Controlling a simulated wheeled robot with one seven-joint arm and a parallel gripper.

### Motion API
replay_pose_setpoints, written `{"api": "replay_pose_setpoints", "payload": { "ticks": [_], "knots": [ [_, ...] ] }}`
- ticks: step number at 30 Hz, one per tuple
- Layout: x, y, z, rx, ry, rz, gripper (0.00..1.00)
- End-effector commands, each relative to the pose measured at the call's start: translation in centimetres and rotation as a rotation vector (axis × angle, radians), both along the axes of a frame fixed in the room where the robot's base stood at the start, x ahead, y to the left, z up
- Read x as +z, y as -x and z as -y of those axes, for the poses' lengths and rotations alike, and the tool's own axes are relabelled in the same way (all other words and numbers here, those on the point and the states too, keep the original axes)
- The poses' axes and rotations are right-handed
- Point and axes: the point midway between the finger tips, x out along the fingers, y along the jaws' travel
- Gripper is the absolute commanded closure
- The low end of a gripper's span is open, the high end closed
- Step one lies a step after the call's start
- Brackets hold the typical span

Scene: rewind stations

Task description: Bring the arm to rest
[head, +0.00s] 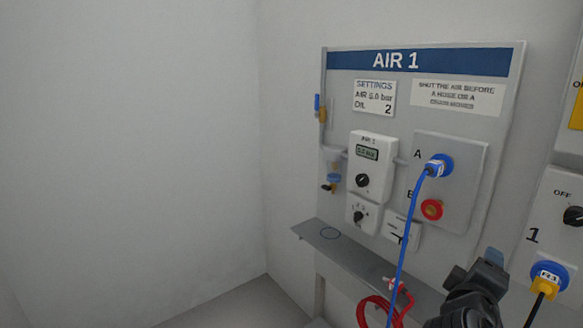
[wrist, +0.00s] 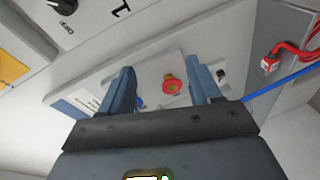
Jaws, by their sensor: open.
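My gripper (head: 488,262) is at the lower right of the head view, in front of the AIR 1 panel's right side. In the wrist view my gripper (wrist: 165,90) has its two blue-grey fingers spread apart with nothing held between them. The red-and-yellow port B (wrist: 172,84) shows beyond the gap between the fingers. In the head view port B (head: 432,209) is uncovered, below the blue port A (head: 438,166), which has a blue hose (head: 409,230) plugged in. My gripper appears apart from the panel.
The AIR 1 panel (head: 340,75) carries a regulator (head: 371,165) with a display and dials. A narrow shelf (head: 345,255) juts out below it. A red coiled hose (head: 376,308) hangs near the shelf edge. A neighbouring panel (head: 548,205) stands at right. The left side is bare wall.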

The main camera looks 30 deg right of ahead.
Motion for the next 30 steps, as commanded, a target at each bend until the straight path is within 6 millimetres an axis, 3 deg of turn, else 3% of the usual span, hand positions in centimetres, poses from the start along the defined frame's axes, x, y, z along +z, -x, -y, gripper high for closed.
{"api": "replay_pose_setpoints", "payload": {
  "ticks": [1,6,11,15,20,24,30],
  "knots": [
    [-1.8,0.0,-1.7,0.082,-0.027,0.001,0.37],
    [-6.5,0.0,-7.8,0.346,-0.151,0.062,0.37],
    [-9.6,1.9,-14.0,0.554,-0.307,0.144,0.37],
    [-11.1,4.6,-19.2,0.697,-0.467,0.235,0.37],
    [-11.2,8.6,-24.4,0.810,-0.668,0.358,0.37],
    [-9.9,12.6,-27.8,0.857,-0.849,0.480,0.37],
    [-7.2,17.1,-30.3,0.856,-1.050,0.645,0.37]
  ]
}}
